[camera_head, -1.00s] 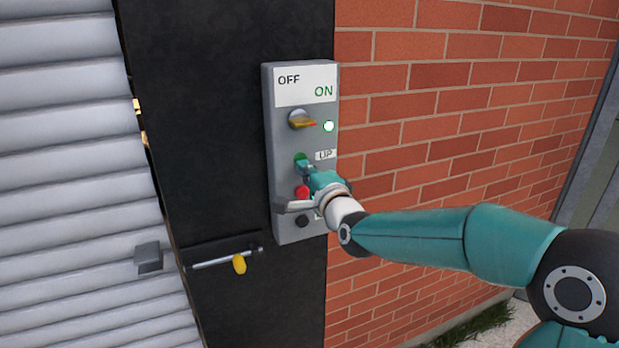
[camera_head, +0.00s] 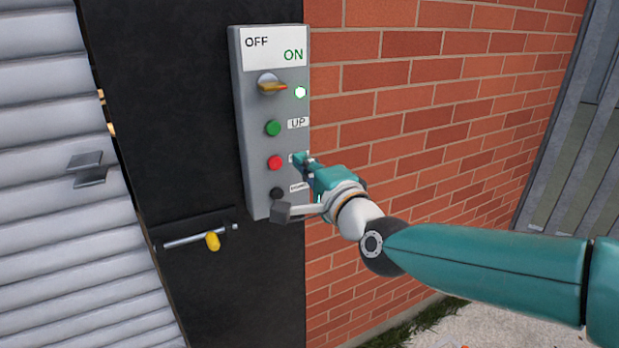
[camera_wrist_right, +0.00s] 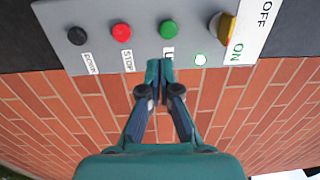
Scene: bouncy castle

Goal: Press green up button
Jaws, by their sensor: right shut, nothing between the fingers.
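The green up button (camera_head: 273,128) sits on the grey control box (camera_head: 247,165), beside the "UP" label, and is fully uncovered. It also shows in the right wrist view (camera_wrist_right: 168,28), above the fingertips. My right gripper (camera_head: 299,159) is shut and empty. Its tips are off the green button, lower and to the right, and hide part of the label by the red button (camera_head: 275,162). In the right wrist view the closed fingers (camera_wrist_right: 160,68) point at the box's label side. My left gripper is not in view.
A yellow-orange switch (camera_head: 271,84) points towards "ON", with a lit white lamp (camera_head: 300,92) beside it. A black button (camera_head: 277,193) is lowest. A ribbed grey shutter (camera_head: 50,250) with a handle (camera_head: 87,168) stands left; a brick wall (camera_head: 430,130) is right.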

